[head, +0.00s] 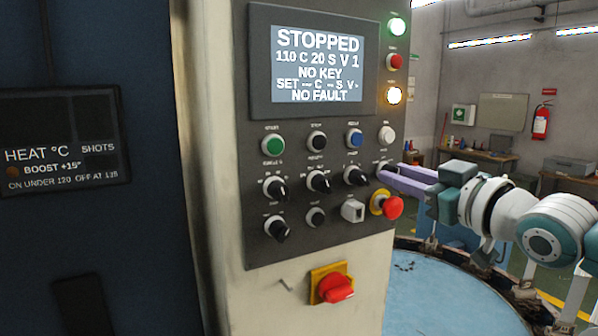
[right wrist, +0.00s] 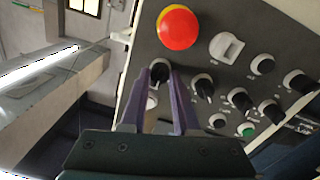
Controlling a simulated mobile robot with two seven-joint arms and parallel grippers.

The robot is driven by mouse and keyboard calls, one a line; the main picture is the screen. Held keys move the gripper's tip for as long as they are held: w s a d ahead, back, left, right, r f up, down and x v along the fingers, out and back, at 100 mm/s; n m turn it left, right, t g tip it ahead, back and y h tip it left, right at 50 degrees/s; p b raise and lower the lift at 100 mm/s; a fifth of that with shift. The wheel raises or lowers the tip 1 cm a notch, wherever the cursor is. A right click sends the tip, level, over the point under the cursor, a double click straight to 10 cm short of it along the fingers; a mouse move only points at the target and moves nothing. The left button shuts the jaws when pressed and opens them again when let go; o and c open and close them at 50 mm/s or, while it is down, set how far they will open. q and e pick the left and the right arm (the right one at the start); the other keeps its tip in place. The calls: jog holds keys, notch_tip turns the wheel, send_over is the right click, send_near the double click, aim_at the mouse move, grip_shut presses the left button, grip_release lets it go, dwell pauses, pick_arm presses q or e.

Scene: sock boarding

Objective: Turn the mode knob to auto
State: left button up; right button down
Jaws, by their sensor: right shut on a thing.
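The control panel (head: 330,215) fills the middle of the head view, with several black knobs on pale rings in rows. My right gripper (head: 382,173) reaches in from the right, its purple fingers at the right end of the upper knob row. In the right wrist view, my right gripper (right wrist: 165,75) is shut on a dark knob (right wrist: 160,70), with one finger on each side. The fingers hide much of this knob, and its pointer cannot be made out. The small labels are too blurred to read, so I cannot tell the auto mark. My left gripper is not in view.
A red emergency button (head: 393,207) sits just below my right fingers, near a pale key switch (head: 352,210). A red rotary switch (head: 335,288) is lower down. The screen (head: 318,64) reads STOPPED, NO KEY, NO FAULT. A blue round table (head: 440,300) lies below my right arm.

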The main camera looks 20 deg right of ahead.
jog(key=m, duration=0.8)
dwell(0.4)
jog(key=shift+m, duration=0.4)
jog(key=c, duration=0.7)
grip_release()
jog(key=shift+o, duration=0.2)
jog(key=shift+s, duration=0.15)
